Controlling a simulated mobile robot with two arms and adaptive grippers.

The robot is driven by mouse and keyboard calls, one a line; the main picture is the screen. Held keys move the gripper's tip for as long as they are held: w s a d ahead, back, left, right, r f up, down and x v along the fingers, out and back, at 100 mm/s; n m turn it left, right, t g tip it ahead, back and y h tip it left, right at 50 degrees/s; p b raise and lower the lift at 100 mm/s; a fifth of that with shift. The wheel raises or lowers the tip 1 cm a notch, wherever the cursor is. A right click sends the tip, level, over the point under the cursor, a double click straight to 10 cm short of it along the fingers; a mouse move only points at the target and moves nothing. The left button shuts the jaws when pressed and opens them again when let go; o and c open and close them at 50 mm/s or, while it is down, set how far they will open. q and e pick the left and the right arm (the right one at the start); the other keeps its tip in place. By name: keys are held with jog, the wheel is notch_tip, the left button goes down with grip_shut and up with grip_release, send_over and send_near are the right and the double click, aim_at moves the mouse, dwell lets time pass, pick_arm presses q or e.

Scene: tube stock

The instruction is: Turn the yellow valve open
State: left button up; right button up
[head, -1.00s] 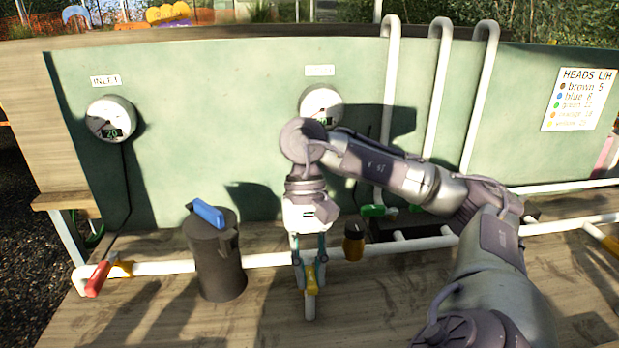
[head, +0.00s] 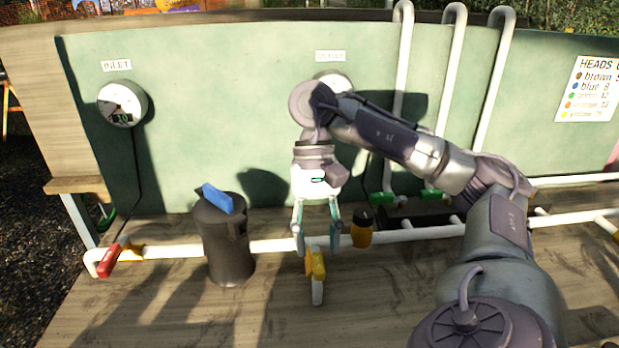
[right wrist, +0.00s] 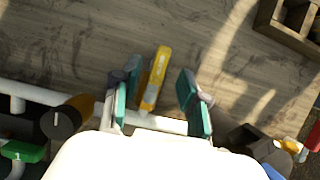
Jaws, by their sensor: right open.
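The yellow valve handle (head: 316,264) sits on a short white pipe stub that comes forward from the long white pipe. The handle looks in line with the stub. My right gripper (head: 317,246) is open and points down at the valve, its fingers spread left and right just above and behind the handle. In the right wrist view the handle (right wrist: 155,78) lies between the two open fingers, nearer the left one, with no clear grip on it. My left gripper is not in view.
A black canister with a blue handle (head: 217,199) stands left of my right gripper. An amber jar with a black cap (head: 361,234) is close to its right. A red handle (head: 108,262) and green handles (head: 432,195) are on other pipes. The deck in front is clear.

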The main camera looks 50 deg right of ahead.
jog(key=shift+v, duration=1.05)
jog(key=w+d, duration=0.8)
jog(key=shift+w, duration=0.35)
jog(key=shift+d, duration=0.1)
